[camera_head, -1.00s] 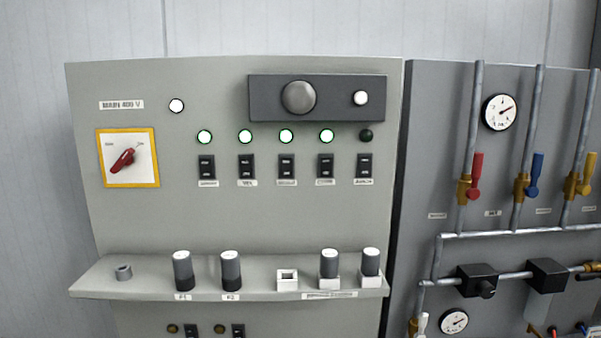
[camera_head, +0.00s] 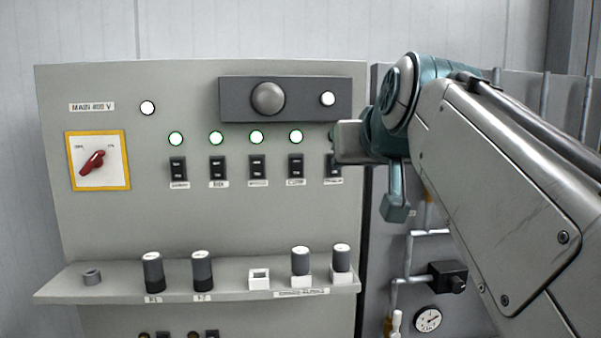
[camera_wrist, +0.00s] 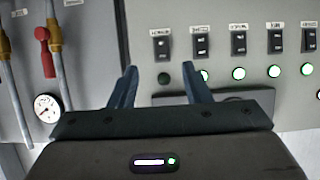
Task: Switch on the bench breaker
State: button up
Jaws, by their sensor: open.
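The bench breaker is the rightmost black rocker (camera_head: 331,166) in the row on the grey panel, partly hidden behind my gripper (camera_head: 343,142) in the head view. Its label is too small to read surely. In the wrist view, which is upside down, it is the leftmost rocker (camera_wrist: 162,46), with a dark, unlit lamp (camera_wrist: 164,78) beside it. My gripper (camera_wrist: 160,82) is open and empty there, its two fingers spread on either side of that lamp. I cannot tell whether the fingers touch the panel.
The other breakers, such as the neighbouring one (camera_head: 295,166), have lit green lamps. A dark box with a round knob (camera_head: 268,99) projects above the row. A shelf (camera_head: 120,284) with several knobs juts out below. Pipes and a gauge (camera_head: 428,319) stand at the right.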

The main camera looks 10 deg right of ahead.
jog(key=r+p+x, duration=0.1)
jog(key=p+x, duration=0.1)
jog(key=x, duration=1.1)
jog(key=shift+w+r+p, duration=0.2)
jog(key=shift+w+p, duration=0.15)
jog(key=shift+w, duration=0.1)
